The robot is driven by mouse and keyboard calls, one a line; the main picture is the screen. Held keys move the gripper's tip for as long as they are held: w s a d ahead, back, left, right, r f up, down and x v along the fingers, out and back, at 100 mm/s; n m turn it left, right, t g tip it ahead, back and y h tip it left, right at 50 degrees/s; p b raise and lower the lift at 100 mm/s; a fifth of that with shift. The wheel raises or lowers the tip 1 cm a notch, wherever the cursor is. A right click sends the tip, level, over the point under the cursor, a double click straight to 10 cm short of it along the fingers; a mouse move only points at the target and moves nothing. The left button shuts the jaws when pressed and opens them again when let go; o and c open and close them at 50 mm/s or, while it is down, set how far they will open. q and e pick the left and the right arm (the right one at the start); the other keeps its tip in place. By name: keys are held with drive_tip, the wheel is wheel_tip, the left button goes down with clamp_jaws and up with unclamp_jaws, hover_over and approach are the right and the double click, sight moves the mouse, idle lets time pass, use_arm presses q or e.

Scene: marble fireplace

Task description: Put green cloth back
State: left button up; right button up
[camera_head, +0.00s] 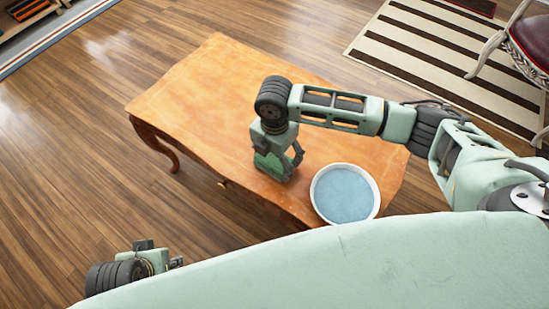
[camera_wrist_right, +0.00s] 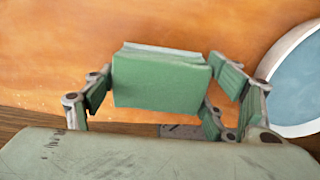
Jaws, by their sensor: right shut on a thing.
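The green cloth (camera_head: 270,163) looks like a folded, block-shaped piece with a pale top edge. It shows clearly in the right wrist view (camera_wrist_right: 158,82), between the fingers. My right gripper (camera_head: 281,170) is shut on it over the front part of the wooden table (camera_head: 205,85), left of the bowl. I cannot tell whether the cloth touches the tabletop. My left gripper (camera_head: 176,262) shows only partly at the lower left of the head view, off the table, and its fingers are mostly hidden.
A white-rimmed bowl (camera_head: 377,192) with a blue inside stands at the table's front right, close to my right gripper; it also shows in the wrist view (camera_wrist_right: 265,70). The table's left and back are clear. A striped rug (camera_head: 430,45) and a red-seated chair (camera_head: 532,40) are behind right.

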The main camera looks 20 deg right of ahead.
sight(274, 157)
drive_tip(key=shift+f, duration=0.1)
drive_tip(key=o, duration=1.1)
drive_tip(key=shift+r, duration=0.45)
use_arm(q)
wheel_tip(274, 157, down, 12)
drive_tip(key=p, duration=0.3)
drive_tip(key=shift+s+g, duration=0.35)
drive_tip(key=shift+g, duration=0.05)
use_arm(e)
wheel_tip(274, 157, up, 11)
drive_tip(key=shift+r, duration=0.2)
